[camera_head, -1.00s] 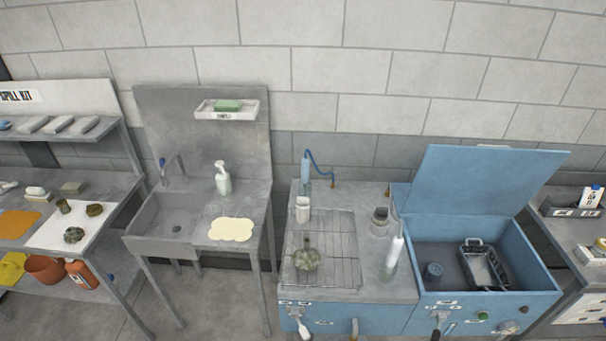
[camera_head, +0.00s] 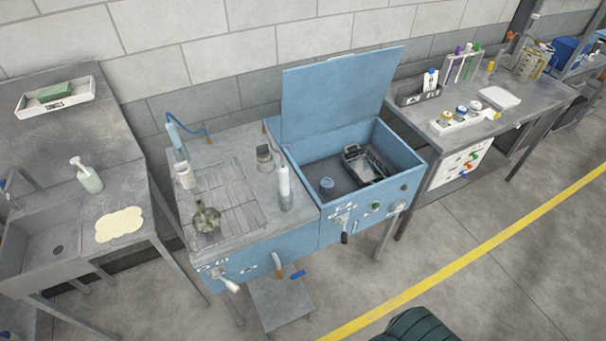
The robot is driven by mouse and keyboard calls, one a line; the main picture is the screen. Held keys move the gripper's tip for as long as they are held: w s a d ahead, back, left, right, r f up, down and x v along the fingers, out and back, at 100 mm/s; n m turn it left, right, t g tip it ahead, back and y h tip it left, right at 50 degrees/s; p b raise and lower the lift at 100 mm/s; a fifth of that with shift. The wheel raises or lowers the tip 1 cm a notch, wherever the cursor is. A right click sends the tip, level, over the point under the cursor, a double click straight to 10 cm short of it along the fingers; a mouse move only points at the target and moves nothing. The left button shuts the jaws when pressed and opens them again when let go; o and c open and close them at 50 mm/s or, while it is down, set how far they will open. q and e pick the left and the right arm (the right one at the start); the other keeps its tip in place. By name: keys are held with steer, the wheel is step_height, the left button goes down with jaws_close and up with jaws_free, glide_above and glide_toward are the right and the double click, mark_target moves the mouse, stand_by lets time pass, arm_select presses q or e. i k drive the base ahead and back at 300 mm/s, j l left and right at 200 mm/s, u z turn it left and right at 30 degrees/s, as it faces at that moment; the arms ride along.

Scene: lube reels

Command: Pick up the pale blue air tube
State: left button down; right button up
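A pale blue upright tube (camera_head: 176,139) with a thin darker blue hose (camera_head: 192,128) stands at the back left of the blue wash station's grey top (camera_head: 238,148). The hose arches right and ends in a small brown tip. This is the only pale blue tube I can make out clearly, and I cannot tell for sure that it is the air tube. A white cylinder (camera_head: 184,176) stands in front of its lower end. Neither of my grippers is in view.
A wire rack (camera_head: 235,197) with a greenish part (camera_head: 206,217) lies in front of the tube. A white bottle (camera_head: 284,185) and an open-lidded blue basin (camera_head: 405,165) are to the right. A sink counter (camera_head: 120,188) is left. A dark ribbed object (camera_head: 418,326) is at the bottom edge.

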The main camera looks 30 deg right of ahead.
mark_target(170, 126)
steer(key=i+j, duration=0.3)
steer(key=j, duration=0.15)
steer(key=i+j, duration=0.25)
steer(key=j, duration=0.2)
steer(key=i+j, duration=0.3)
steer(key=j, duration=0.15)
